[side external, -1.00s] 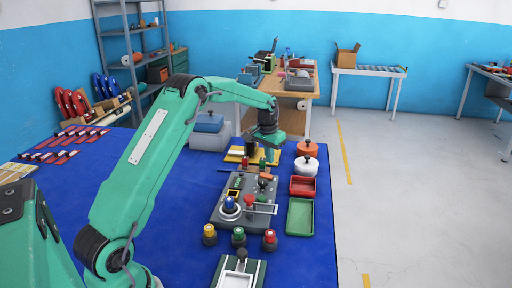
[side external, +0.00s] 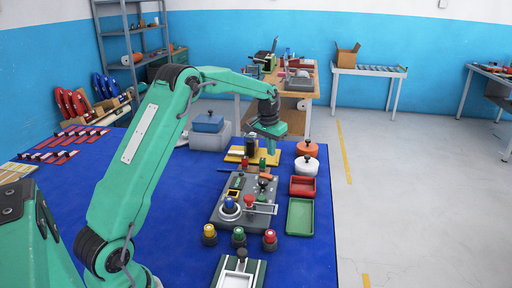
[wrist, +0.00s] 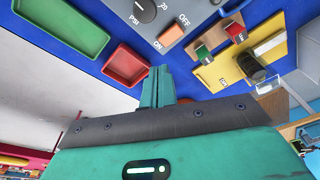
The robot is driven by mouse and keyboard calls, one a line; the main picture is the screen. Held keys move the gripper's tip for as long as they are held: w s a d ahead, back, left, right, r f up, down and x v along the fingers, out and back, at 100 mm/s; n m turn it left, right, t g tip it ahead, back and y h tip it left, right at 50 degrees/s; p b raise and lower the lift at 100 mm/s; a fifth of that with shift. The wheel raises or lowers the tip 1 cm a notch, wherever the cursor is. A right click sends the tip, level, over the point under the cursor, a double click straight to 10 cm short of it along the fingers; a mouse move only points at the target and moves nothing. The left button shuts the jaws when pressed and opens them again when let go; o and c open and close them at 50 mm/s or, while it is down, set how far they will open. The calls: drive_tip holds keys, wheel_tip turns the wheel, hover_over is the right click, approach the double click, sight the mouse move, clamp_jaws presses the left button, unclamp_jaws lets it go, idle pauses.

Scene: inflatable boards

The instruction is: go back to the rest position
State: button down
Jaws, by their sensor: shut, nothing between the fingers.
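The grey panel (side external: 226,213) with knobs and switches lies nearer than the gripper in the side view. Part of that panel (wrist: 172,22) also shows in the wrist view. The gripper appears clear of the objects below it, though its exact height is hard to tell.
A red tray (side external: 302,187) and a green tray (side external: 300,217) lie along the right table edge. White and orange round-lidded pots (side external: 306,166) stand behind them. A grey box with a blue lid (side external: 209,137) stands at the back. The blue table's left middle is clear.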

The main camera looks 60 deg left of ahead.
drive_tip(key=s+d+r+m+t, duration=0.1)
drive_tip(key=s+d+r+t, duration=0.1)
drive_tip(key=s+d+r, duration=1.15)
drive_tip(key=s+d+f+m+t, duration=0.1)
drive_tip(key=s+d, duration=0.3)
drive_tip(key=s, duration=0.5)
drive_tip(key=s+d+f, duration=0.1)
drive_tip(key=s+d, duration=0.3)
drive_tip(key=s, duration=0.6)
drive_tip(key=shift+f+m+t+h, duration=0.4)
drive_tip(key=shift+s, duration=0.1)
